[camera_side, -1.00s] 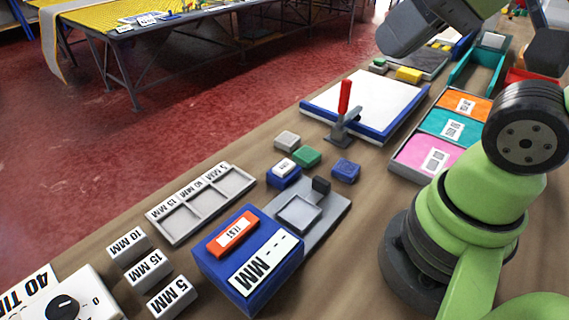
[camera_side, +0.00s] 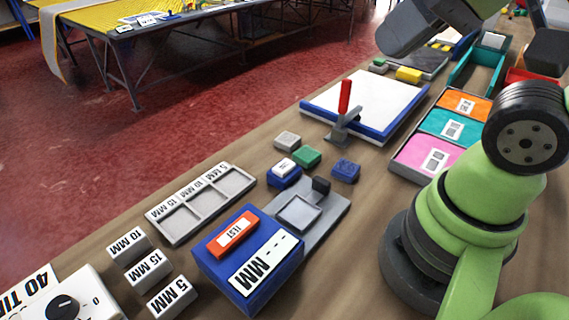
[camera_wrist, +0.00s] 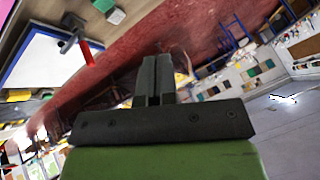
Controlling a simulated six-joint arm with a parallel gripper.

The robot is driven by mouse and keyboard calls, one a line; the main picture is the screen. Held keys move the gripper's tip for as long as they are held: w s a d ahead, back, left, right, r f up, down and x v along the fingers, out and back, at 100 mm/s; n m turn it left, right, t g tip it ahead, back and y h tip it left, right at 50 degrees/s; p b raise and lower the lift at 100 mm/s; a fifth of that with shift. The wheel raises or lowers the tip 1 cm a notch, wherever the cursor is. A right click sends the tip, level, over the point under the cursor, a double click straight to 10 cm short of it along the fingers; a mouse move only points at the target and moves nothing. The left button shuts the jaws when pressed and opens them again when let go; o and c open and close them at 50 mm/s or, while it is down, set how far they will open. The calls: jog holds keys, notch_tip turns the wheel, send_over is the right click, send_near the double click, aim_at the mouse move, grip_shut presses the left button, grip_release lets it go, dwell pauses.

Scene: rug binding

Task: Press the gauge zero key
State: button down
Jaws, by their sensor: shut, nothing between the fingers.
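The gauge is a blue box (camera_side: 225,272) with an orange label and a white "--- MM" display, beside a grey plate (camera_side: 335,207) bearing a pale square pad and a small black block. Just behind it is a small blue block with a white-labelled top (camera_side: 284,166); its lettering is too small to read, so I cannot tell whether it is the zero key. My gripper (camera_wrist: 158,68) is shut and empty in the wrist view, raised away from the gauge. The gauge is not visible in the wrist view. In the side view, the fingertips are not seen.
Green (camera_side: 306,157), blue (camera_side: 346,172) and grey (camera_side: 287,140) small blocks stand near the gauge. A red-handled clamp (camera_side: 344,100) rises at the white board (camera_side: 370,98). A slotted tray (camera_side: 207,204), labelled MM blocks (camera_side: 148,268) and a dial box (camera_side: 85,300) lie left.

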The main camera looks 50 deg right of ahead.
jog(key=m, duration=0.1)
jog(key=m+y, duration=0.3)
jog(key=m, duration=3)
send_over(286, 164)
notch_tip(286, 164, down, 17)
jog(key=shift+r, duration=0.2)
jog(key=shift+f, duration=4.4)
